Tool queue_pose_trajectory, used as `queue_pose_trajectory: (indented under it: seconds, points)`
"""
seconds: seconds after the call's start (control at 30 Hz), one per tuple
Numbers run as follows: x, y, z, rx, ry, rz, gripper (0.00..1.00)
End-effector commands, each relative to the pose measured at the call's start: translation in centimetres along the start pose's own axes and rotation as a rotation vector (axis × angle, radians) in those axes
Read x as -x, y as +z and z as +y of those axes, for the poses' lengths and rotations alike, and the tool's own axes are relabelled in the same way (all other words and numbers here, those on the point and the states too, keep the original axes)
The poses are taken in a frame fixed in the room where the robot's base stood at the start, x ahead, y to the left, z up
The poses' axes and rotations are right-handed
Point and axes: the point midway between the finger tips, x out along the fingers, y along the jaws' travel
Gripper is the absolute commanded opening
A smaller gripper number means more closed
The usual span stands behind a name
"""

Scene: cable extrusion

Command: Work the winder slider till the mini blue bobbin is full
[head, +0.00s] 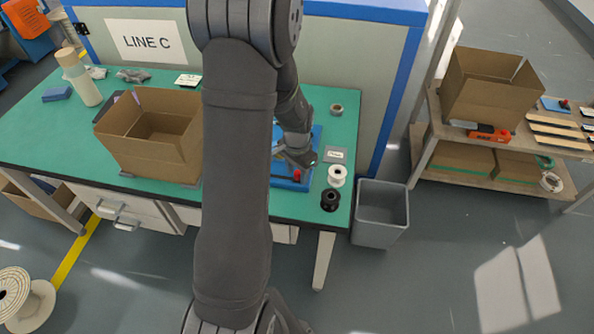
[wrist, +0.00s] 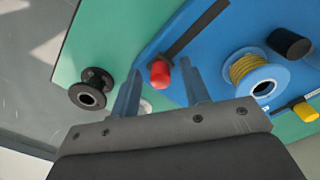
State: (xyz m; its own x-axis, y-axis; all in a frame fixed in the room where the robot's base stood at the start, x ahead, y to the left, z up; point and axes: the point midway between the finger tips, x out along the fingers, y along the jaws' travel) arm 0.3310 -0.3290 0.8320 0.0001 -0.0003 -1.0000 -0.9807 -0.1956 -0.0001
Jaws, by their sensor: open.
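The blue winder (head: 288,185) sits on the green table, partly hidden by my arm in the head view. Its slider has a red knob (wrist: 160,74) at the end of a dark bar (wrist: 197,28). The blue bobbin (wrist: 255,74) is mounted on the winder with some yellow cable wound on it; its blue flanges show clearly. My gripper (wrist: 161,72) is open, with one finger on each side of the red knob in the wrist view. Whether the fingers touch the knob I cannot tell. In the head view my gripper (head: 300,157) is low over the winder.
A black bobbin (wrist: 92,90) and a white bobbin (head: 337,175) stand beside the winder near the table's right edge. A black cylinder (wrist: 290,43) and a yellow knob (wrist: 305,111) are on the winder. An open cardboard box (head: 150,150) stands left; a grey bin (head: 380,213) is on the floor.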

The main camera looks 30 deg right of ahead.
Motion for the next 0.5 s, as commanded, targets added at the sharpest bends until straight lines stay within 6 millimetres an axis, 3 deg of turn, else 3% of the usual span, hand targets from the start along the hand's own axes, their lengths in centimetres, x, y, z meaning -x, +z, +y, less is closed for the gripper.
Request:
queue_pose_trajectory:
  seconds: [0.17,0.37,0.5]
  points:
    - [0.02,0.0,0.0,0.0,0.0,0.0,0.4]
    - [0.04,0.0,0.0,0.0,0.0,0.0,0.01]
    - [0.04,0.0,0.0,0.0,0.0,0.0,0.0]
